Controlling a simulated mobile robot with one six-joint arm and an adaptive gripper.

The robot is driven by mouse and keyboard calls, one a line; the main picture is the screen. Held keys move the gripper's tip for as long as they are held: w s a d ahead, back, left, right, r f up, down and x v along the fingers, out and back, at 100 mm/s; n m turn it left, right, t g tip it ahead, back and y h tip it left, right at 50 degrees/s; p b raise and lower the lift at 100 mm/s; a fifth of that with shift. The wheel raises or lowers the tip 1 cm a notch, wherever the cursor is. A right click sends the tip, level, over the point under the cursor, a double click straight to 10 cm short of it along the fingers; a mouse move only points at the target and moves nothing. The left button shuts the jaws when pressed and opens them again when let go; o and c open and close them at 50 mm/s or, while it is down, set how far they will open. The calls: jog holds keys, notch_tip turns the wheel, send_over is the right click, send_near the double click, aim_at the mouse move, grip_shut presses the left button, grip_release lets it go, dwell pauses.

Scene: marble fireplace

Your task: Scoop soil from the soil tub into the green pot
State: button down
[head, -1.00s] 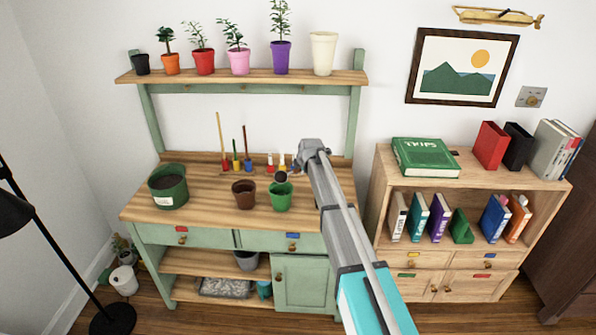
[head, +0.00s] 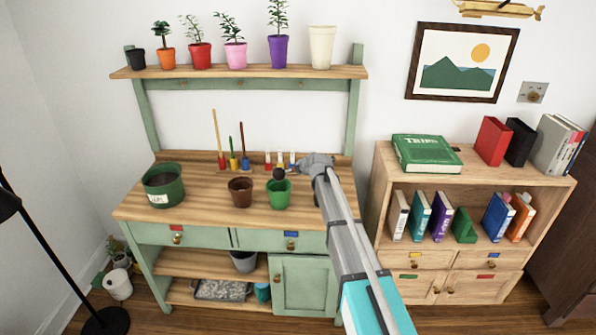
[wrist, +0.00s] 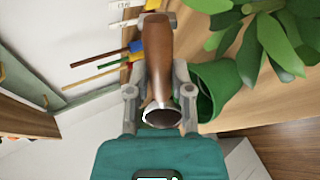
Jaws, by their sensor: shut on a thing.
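The soil tub (head: 164,199) is a dark green round tub with a white label, at the left of the bench top, with dark soil (head: 161,180) inside. The green pot (head: 278,197) stands right of centre on the bench; it also shows in the wrist view (wrist: 226,80). My gripper (head: 304,166) is just right of and above the green pot. It is shut on the brown handle of a scoop (wrist: 165,50). The scoop's dark round end (head: 279,174) shows at the green pot's rim. Whether it carries soil, I cannot tell.
A brown pot (head: 240,195) stands close left of the green pot. Colour-tipped tools (head: 233,160) stand along the back. Potted plants line the upper shelf (head: 240,72). Bare wood lies between tub and brown pot. Large leaves (wrist: 275,40) fill the wrist view's top right.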

jog(key=shift+s+d+f+t+y+b, duration=0.15)
jog(key=shift+f+t+y+b, duration=0.25)
jog(key=shift+t+b, duration=0.85)
jog(key=shift+s+d+f+t+y+b, duration=0.1)
jog(key=shift+s+f+t+y+b, duration=0.3)
jog(key=shift+b, duration=1.65)
jog(key=shift+w+a+r+p, duration=0.1)
jog(key=shift+w+r+p, duration=0.15)
jog(key=shift+r+p, duration=0.2)
jog(key=shift+w+g+p, duration=0.1)
jog(key=shift+g+p, duration=0.35)
jog(key=shift+p, duration=0.4)
jog(key=shift+w+a+r+g+h+p, duration=0.1)
jog(key=shift+r+g+h+p, duration=0.2)
jog(key=shift+p, duration=0.45)
jog(key=shift+w+a+r+g+h+p, duration=0.15)
jog(key=shift+g+h+p, duration=0.4)
jog(key=shift+p, duration=0.75)
jog(key=shift+w+a+r+g+h+p, duration=0.15)
jog(key=shift+r+g+h+p, duration=0.1)
jog(key=shift+g+p, duration=0.8)
jog(key=shift+w+r+g+h+p, duration=0.15)
jog(key=shift+g+h+p, duration=0.2)
jog(key=shift+p, duration=0.8)
